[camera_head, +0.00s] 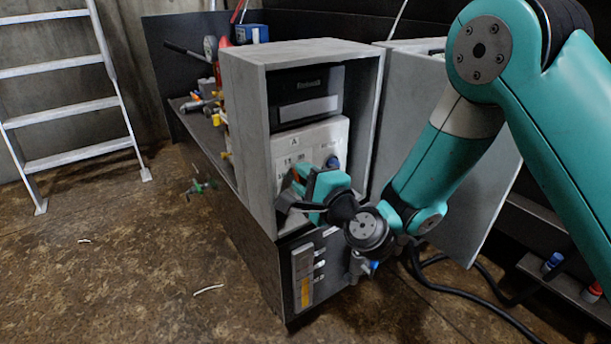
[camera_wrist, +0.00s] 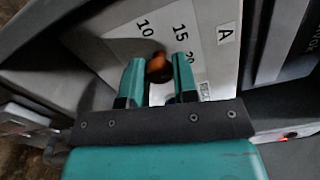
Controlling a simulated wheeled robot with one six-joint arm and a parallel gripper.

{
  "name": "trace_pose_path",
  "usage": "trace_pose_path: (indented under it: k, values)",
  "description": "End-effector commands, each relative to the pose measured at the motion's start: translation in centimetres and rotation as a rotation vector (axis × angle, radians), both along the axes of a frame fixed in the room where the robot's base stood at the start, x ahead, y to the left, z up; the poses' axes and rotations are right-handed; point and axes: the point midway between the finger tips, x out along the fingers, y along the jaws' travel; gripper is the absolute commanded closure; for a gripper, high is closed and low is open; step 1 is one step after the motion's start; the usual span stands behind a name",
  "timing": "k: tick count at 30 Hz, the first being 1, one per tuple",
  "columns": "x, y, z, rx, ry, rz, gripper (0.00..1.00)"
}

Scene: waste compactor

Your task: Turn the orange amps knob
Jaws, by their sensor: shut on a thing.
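The orange amps knob (camera_wrist: 158,68) sits on a pale panel (camera_wrist: 205,22) marked 10, 15, 20 and A in the wrist view. My gripper (camera_wrist: 160,80) reaches to the panel with its two teal fingers on either side of the knob, shut on it. In the head view my gripper (camera_head: 308,188) is inside the open grey cabinet (camera_head: 243,150), in front of the white panel (camera_head: 322,136). The knob is mostly hidden by the fingers there; only a small orange patch shows near them.
The cabinet's grey door (camera_head: 450,130) stands open at the right, close behind my arm. A dark-blue knob (camera_head: 332,162) is on the same panel. A panel with a yellow strip (camera_head: 304,280) is below. A ladder (camera_head: 70,105) stands left; the floor there is mostly clear.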

Motion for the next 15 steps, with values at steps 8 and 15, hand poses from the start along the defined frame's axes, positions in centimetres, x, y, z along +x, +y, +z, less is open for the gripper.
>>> trace_pose_path:
  k: [8, 15]
  values:
    - [0.25, -0.33, 0.03, 0.157, 0.100, -0.011, 0.96]
    - [0.24, -0.30, -0.03, 0.232, 0.151, -0.010, 0.96]
